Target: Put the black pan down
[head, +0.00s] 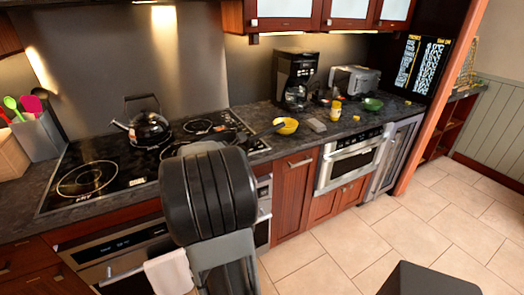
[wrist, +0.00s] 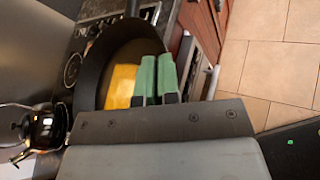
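The black pan (wrist: 90,78) fills the middle left of the wrist view, with its handle pointing to the top of that picture. A yellow piece (wrist: 121,84) lies inside it. My gripper (wrist: 156,68) has two green-padded fingers close together at the pan's near right rim. They look shut on the rim. In the head view my arm hides most of the pan; only its dark handle (head: 262,134) shows, pointing right toward the yellow bowl. Whether the pan's underside touches the stove is hidden.
A black cooktop (head: 100,180) lies under and left of my arm, with a kettle (head: 148,128) at its back. A yellow bowl (head: 287,126), coffee maker (head: 295,75), toaster (head: 355,80) and green bowl (head: 372,104) stand on the right counter. The cooktop's front left is clear.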

